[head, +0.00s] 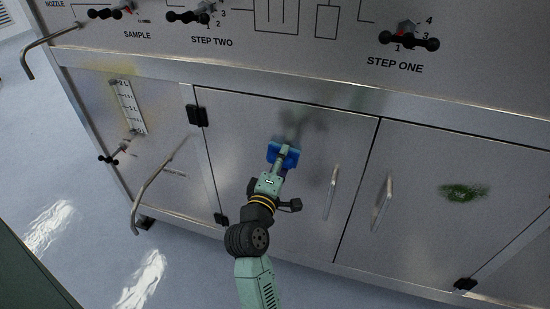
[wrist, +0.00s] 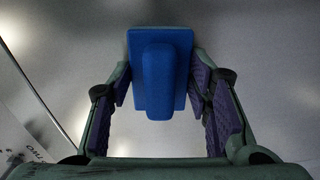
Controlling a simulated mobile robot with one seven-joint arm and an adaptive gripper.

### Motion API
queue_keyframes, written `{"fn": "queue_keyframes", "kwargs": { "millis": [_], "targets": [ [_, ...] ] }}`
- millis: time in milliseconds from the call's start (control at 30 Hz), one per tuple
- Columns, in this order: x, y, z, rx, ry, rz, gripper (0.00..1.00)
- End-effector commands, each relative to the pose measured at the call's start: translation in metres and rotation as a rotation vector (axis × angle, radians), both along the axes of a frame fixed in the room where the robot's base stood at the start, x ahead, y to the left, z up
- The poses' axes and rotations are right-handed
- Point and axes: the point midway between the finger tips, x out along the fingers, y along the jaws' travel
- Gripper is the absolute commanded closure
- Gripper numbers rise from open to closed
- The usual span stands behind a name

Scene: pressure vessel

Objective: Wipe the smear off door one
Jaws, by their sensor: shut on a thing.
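A green smear (head: 463,192) lies on the right-hand cabinet door (head: 420,230), right of that door's handle. My gripper (head: 276,171) is in front of the left-hand cabinet door (head: 235,130), well left of the smear. It is shut on a blue wiping pad (head: 287,153). In the wrist view the pad (wrist: 160,40) has a raised blue grip bar, and the purple-lined fingers stand on either side of it. The pad's front face is hidden. I cannot tell if it touches the door. No number shows on either door.
Upright bar handles stand out from the left door (head: 332,192) and the right door (head: 382,203). Bent metal rails (head: 150,188) project at the left. A panel with knobs (head: 408,38), one labelled STEP ONE, runs above. The door face between pad and smear carries both handles.

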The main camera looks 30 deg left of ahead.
Motion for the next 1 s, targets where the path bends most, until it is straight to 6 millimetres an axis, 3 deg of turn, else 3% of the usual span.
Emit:
{"fn": "queue_keyframes", "kwargs": {
  "millis": [233,433,1000],
  "targets": [
    [0.004,-0.022,0.002,0.001,0.0,-0.001,0.99],
    [0.007,-0.024,0.002,0.001,-0.002,0.002,0.99],
    [0.001,0.016,0.0,0.001,-0.001,0.005,1.0]
  ]
}}
